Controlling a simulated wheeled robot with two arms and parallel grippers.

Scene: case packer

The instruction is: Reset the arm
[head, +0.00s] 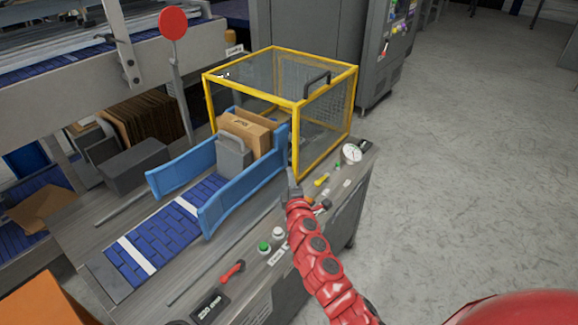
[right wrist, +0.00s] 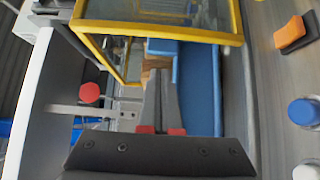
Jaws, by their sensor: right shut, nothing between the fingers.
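My red right arm (head: 315,255) reaches up from the lower right in the head view. Its gripper (head: 291,176) is shut and empty, just right of the blue guide rail and near the front corner of the yellow-framed cage. In the right wrist view its closed grey fingers (right wrist: 163,85) point toward the cage (right wrist: 110,58) and the blue rail (right wrist: 200,95). I cannot tell whether they touch anything. A grey block with a handle (head: 233,158) stands on the conveyor between the rails, in front of a cardboard box (head: 247,132). My left gripper is out of view.
The yellow cage (head: 297,103) with clear panels covers the conveyor's far end. Buttons, a green one (head: 264,246) among them, a red-handled switch (head: 232,271) and a gauge (head: 351,152) line the table's right side. A red disc (head: 173,23) stands on a post. Open floor lies right.

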